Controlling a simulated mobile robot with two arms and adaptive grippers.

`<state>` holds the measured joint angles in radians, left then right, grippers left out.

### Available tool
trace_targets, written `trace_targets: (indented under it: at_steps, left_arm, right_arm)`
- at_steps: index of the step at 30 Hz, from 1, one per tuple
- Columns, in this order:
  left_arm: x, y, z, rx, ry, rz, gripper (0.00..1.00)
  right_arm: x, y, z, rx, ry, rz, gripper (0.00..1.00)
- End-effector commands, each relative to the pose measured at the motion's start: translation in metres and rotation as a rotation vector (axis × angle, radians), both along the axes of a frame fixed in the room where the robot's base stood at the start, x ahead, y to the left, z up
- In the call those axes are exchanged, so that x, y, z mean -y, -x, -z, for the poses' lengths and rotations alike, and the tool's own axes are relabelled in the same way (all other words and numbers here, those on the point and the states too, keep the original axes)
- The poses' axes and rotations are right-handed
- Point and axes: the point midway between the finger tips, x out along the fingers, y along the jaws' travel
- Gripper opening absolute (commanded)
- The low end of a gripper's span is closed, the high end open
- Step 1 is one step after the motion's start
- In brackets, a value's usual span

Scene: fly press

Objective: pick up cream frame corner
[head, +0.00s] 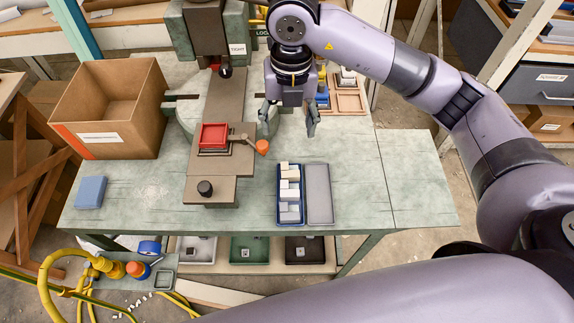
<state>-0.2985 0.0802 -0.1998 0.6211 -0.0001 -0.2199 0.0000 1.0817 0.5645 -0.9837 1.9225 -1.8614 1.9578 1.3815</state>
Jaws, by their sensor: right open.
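Cream and white pieces (289,183) lie in a row in a blue tray (278,205) on the green-grey workbench. They look like frame corners, but their exact shape is too small to tell. My right gripper (289,119) is open and empty, its fingers pointing down. In the picture it is just above the blue tray, apart from the pieces. My left gripper is not in view.
A fly press with a red fixture (213,136) and an orange-knobbed lever (262,147) stands left of the tray. A grey lid-like panel (319,194) lies right of the tray. A cardboard box (110,106) and blue block (91,191) are left. The bench's right is clear.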

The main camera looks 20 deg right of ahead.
Motion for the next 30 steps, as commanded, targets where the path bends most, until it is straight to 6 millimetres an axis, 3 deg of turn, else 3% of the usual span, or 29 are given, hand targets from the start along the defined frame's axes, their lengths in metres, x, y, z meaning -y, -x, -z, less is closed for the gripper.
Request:
trace_targets:
  at_steps: [5, 16, 26, 30]
  left_arm:
    - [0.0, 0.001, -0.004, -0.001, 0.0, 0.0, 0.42]
    - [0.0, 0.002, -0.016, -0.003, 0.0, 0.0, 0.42]
    - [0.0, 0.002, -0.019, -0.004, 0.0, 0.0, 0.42]
    - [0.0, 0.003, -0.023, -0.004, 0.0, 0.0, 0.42]
  right_arm:
    - [0.008, -0.001, 0.017, -0.001, 0.035, 0.017, 0.62]
    - [0.007, 0.0, 0.094, 0.001, 0.03, 0.014, 0.62]
    - [0.006, 0.0, 0.123, 0.001, 0.029, 0.012, 0.62]
    - [0.006, 0.0, 0.145, 0.001, 0.029, 0.012, 0.62]
